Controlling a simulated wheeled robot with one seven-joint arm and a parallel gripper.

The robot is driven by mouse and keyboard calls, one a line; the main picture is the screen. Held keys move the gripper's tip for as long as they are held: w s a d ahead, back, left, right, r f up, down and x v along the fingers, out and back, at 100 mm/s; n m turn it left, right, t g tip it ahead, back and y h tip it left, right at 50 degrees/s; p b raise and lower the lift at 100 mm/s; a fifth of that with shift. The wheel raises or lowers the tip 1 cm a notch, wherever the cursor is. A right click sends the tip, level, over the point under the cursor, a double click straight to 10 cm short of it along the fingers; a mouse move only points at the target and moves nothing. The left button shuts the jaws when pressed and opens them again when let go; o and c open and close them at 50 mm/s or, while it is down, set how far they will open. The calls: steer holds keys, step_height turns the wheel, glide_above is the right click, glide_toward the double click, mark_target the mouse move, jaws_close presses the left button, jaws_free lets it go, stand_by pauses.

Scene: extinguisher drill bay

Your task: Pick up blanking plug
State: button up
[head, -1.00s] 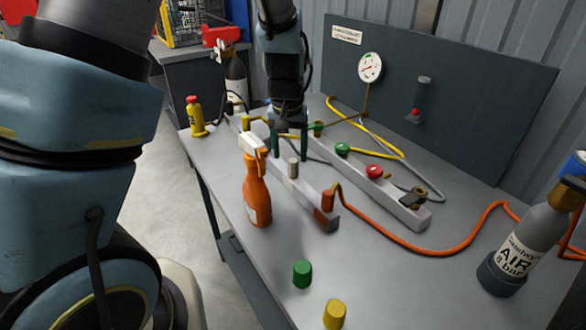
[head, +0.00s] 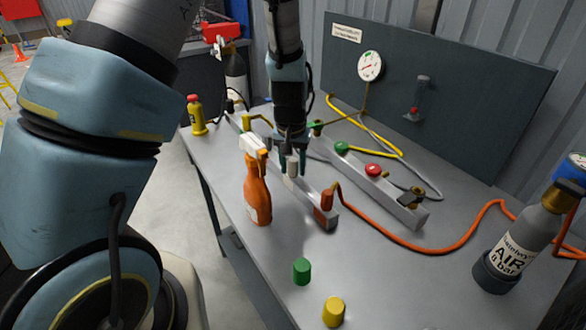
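Several short plugs show in the head view, and none bears a readable name. A pale grey cylindrical plug (head: 292,167) stands upright on the front grey rail (head: 309,194). My gripper (head: 291,172) points down over this rail with its fingers apart, one on each side of the grey plug in the picture. I cannot tell whether the fingers touch it. A green plug (head: 301,271) and a yellow plug (head: 333,311) stand loose on the near part of the bench. The lower fingertips are partly hard to make out against the rail.
An orange spray bottle (head: 257,195) stands close in front of my gripper. A back rail (head: 372,184) carries a green knob and a red knob (head: 373,170). An orange hose (head: 420,243) crosses the bench (head: 400,285) to an air cylinder (head: 517,240) at right.

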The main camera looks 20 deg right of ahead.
jaws_close()
stand_by(0.4)
step_height(320, 180, up, 10)
steer(key=shift+b, duration=0.8)
